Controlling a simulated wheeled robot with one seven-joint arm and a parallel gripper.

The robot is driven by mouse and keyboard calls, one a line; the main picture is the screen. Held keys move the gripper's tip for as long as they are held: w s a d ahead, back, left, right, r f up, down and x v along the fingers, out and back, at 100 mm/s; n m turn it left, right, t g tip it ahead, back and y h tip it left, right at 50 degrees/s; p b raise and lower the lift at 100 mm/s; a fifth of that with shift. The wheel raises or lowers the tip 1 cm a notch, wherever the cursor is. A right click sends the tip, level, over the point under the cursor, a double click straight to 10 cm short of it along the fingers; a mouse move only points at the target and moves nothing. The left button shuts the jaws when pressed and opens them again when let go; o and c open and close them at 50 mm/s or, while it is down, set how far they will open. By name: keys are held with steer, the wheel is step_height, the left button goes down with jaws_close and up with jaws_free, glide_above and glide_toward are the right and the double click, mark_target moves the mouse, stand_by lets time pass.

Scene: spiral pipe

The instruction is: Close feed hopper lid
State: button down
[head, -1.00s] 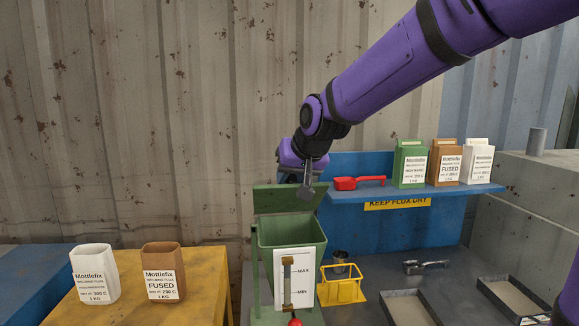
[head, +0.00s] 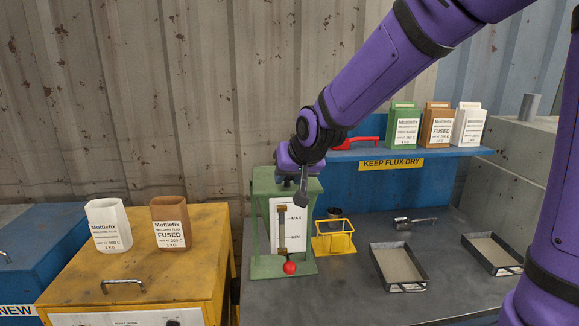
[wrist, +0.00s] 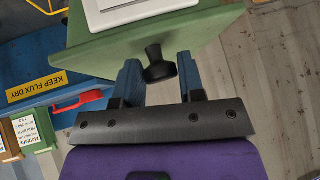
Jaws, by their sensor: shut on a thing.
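The green feed hopper (head: 262,225) stands on the grey bench, with a gauge panel marked MAX and MIN on its front. Its green lid (head: 266,184) lies down over the opening and looks level; whether it is fully seated I cannot tell. My gripper (head: 293,183) is at the lid's upper front, partly hidden by my own wrist. In the wrist view, the blue fingers of my gripper (wrist: 162,75) are on either side of the lid's black knob (wrist: 157,64), shut on it. The green lid surface (wrist: 195,35) shows just beyond.
A red ball handle (head: 289,267) sits at the hopper's front base. A yellow wire stand (head: 335,238) and a metal cup are close on its right. A blue shelf (head: 440,157) holds a red scoop (head: 360,143) and several flux packs. Two trays (head: 398,267) lie farther right.

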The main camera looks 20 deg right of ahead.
steer(key=shift+s+f, duration=0.3)
steer(key=shift+f, duration=0.35)
steer(key=c, duration=0.8)
jaws_free()
steer(key=shift+d+r, duration=0.1)
steer(key=shift+r, duration=0.2)
steer(key=v, duration=1.1)
steer(key=shift+w+a+r, duration=0.2)
steer(key=shift+w, duration=0.05)
